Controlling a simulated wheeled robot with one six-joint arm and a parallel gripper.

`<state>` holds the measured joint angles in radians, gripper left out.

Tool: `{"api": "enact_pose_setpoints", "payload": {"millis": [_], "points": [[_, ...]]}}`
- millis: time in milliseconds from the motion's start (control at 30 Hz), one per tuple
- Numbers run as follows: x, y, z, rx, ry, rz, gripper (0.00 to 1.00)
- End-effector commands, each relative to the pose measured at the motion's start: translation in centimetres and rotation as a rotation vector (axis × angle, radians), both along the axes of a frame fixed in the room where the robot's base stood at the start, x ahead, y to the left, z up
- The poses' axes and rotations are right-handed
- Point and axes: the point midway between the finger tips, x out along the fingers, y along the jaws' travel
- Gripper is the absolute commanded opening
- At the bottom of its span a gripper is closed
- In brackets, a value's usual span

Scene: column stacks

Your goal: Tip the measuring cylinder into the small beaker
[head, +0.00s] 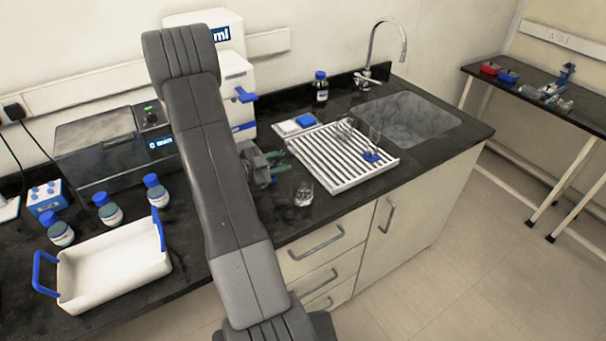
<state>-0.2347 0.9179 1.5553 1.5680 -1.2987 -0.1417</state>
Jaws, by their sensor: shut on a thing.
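My gripper (266,164) shows only partly, just right of my big arm link, with green strips at its jaws. It is shut, and what it holds is mostly hidden and hard to make out. A small clear glass vessel (303,193), which looks like the small beaker, is on the dark bench just right of and in front of the gripper. A clear glass piece with a blue foot (371,156) is on the white drying rack (338,178). No liquid can be made out.
A white tray with blue handles (112,266) and several blue-capped bottles (109,210) are at left. A bath with a display (98,143) stands behind them. Bench around the small glass is clear.

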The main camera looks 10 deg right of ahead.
Motion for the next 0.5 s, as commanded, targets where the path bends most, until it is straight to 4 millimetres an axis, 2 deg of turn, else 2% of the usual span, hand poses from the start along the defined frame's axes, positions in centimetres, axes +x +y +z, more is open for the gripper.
{"api": "enact_pose_setpoints", "payload": {"millis": [500], "points": [[1.3, 1.1, 0.9, -0.315, 0.343, -0.001, 0.00]]}}
